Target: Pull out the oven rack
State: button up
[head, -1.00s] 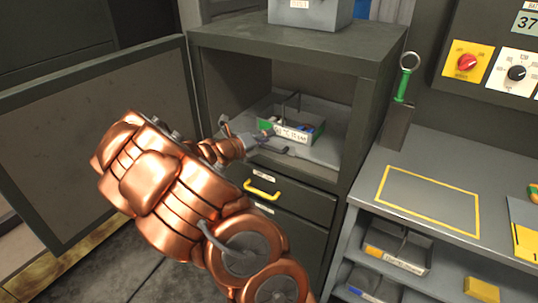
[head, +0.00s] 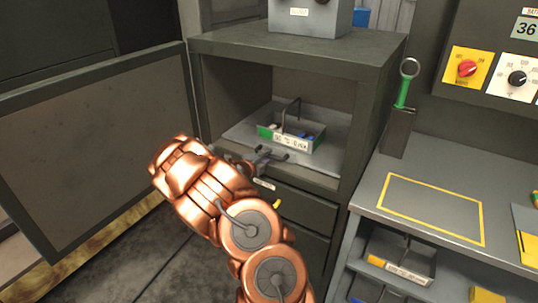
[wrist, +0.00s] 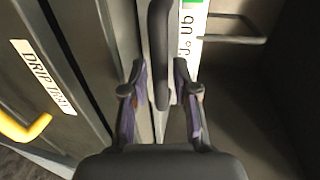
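The oven rack (head: 240,131) is a flat grey shelf inside the open dark cabinet (head: 300,58), with a tray (head: 297,143) resting on it. The tray has a green end, a white label and a dark loop handle. My gripper (head: 272,157) is at the rack's front edge, above the drawers. In the wrist view my gripper (wrist: 160,80) is open. Its two fingers stand either side of a dark rounded bar (wrist: 160,50), probably the rack's handle, with gaps visible on both sides. My arm hides part of the rack's front left in the head view.
The cabinet door (head: 95,150) stands open at the left. A yellow drawer handle (wrist: 25,128) is below the rack. A workbench (head: 440,160) with a yellow-outlined area stands at the right, and a green-handled tool (head: 402,95) hangs beside the cabinet.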

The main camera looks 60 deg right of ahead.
jog(key=shift+x, duration=1.1)
jog(key=shift+c, duration=0.2)
grip_shut()
jog(key=shift+r, duration=0.1)
